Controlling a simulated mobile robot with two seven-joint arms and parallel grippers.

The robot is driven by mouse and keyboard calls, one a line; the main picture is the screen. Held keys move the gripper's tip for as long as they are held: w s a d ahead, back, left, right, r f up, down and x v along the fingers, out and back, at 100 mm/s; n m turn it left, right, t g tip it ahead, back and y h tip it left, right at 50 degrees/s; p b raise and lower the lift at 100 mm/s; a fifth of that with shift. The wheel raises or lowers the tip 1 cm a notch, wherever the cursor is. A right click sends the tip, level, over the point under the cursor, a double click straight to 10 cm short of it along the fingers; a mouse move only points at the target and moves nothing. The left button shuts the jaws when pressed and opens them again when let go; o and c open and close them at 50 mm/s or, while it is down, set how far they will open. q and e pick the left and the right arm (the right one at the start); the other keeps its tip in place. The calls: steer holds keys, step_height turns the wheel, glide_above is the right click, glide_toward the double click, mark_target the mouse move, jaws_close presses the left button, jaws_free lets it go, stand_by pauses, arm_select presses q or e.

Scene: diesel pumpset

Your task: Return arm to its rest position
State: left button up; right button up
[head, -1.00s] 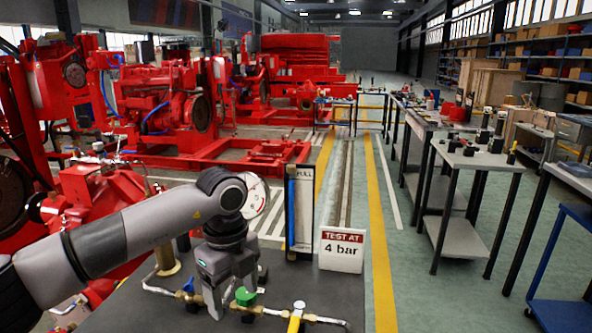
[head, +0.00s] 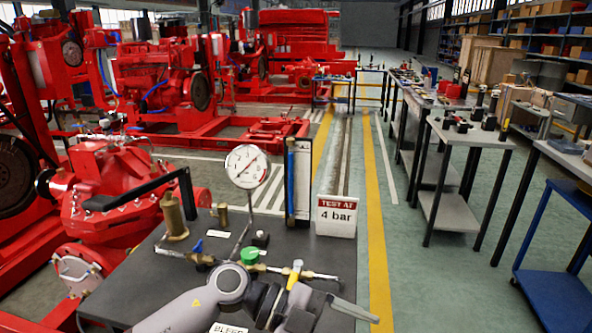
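My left arm comes in at the bottom of the head view, in front of the dark bench (head: 130,300). Its wrist is bent to the right, and my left gripper (head: 335,312) lies low at the bottom edge, partly cut off. One grey finger points right; the other is not clear, so I cannot tell its opening. Behind it a pipe run carries a blue-handled valve (head: 196,249), a green knob (head: 250,256) and a yellow-handled valve (head: 294,275). The yellow handle stands close to my wrist; contact cannot be told. My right gripper is not in view.
A pressure gauge (head: 247,167), a brass cylinder (head: 174,217), a tall framed tube (head: 298,180) and a "TEST AT 4 bar" sign (head: 336,216) stand on the bench. A black bent bar (head: 150,186) reaches over its left side.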

arm_select(q)
step_height(320, 180, up, 4)
steer(key=w+a+n+t+h+p, duration=0.1)
steer(key=w+a+n+t+h, duration=0.1)
steer(key=n+t+h, duration=0.6)
steer(key=w+a+f+n+t+y+p, duration=0.1)
steer(key=a+f+n+t+y, duration=0.2)
steer(key=a+n+t+y, duration=0.25)
steer(key=w+a+f+n+t+y, duration=0.1)
steer(key=a+f+n+t+y, duration=0.35)
steer(key=n+t, duration=0.25)
steer(key=s+a+f+n+g+y+p, duration=0.1)
steer(key=s+a+f+n+g+y, duration=0.4)
steer(key=s+a+f+y, duration=0.5)
steer(key=s+a+f+n, duration=0.1)
steer(key=s+a+f, duration=0.3)
steer(key=a+f, duration=0.2)
steer(key=shift+s+f+g, duration=0.3)
steer(key=shift+f+g, duration=0.05)
steer(key=shift+f, duration=0.55)
